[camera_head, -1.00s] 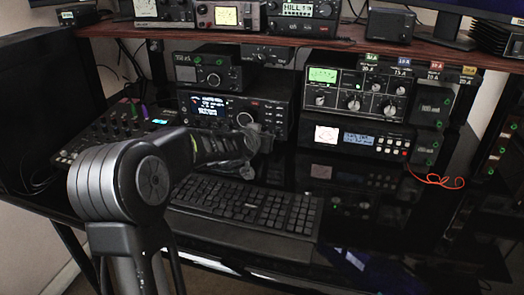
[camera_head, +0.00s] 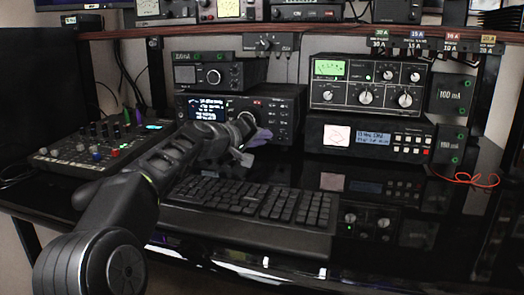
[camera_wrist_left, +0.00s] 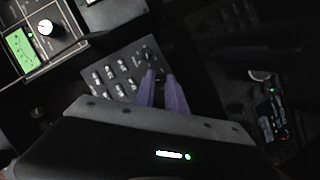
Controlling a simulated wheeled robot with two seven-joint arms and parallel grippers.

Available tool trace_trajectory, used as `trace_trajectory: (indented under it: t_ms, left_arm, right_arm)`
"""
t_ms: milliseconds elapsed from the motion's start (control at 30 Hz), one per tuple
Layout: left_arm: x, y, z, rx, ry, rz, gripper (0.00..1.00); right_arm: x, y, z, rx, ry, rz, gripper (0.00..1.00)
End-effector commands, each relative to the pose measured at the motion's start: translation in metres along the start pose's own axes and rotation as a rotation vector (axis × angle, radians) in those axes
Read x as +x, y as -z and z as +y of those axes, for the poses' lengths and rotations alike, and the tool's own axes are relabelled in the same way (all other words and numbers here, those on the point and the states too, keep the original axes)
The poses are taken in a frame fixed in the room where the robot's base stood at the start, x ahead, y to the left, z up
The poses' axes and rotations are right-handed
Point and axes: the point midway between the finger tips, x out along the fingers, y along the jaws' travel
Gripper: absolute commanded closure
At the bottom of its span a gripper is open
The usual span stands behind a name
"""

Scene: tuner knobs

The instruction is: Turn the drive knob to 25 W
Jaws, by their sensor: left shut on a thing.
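My left gripper (camera_head: 264,136) is at the lower right of the front of the dark radio (camera_head: 284,105) with the lit display, its purple fingers against the panel. In the left wrist view the purple fingers (camera_wrist_left: 161,88) reach to a dark panel (camera_wrist_left: 112,58) with several small buttons. The fingers are close together and shut on a small dark knob (camera_wrist_left: 148,57) at the panel's edge; the fingertips partly hide it. Its label and pointer are too small to read. The radio's large dial is partly hidden by my gripper. My right gripper is not in view.
A keyboard (camera_head: 250,205) lies below my left arm. A small mixer (camera_head: 95,147) stands left. The tuner (camera_head: 367,84) with a green meter sits on another unit (camera_head: 368,140) to the right. A shelf edge (camera_head: 300,34) runs above. The desk at right is mostly bare.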

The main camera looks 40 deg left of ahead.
Motion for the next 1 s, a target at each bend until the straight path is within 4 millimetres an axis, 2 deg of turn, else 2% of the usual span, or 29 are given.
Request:
trace_trajectory:
  t_ms: [433,1000]
  left_arm:
    - [0.0005,-0.0001,-0.0036,-0.304,-0.123,0.001,1.00]
    - [0.0006,-0.0001,-0.0034,-0.370,-0.152,0.002,1.00]
  right_arm:
    - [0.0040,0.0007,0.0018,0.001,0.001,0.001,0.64]
    - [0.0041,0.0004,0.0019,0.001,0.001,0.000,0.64]
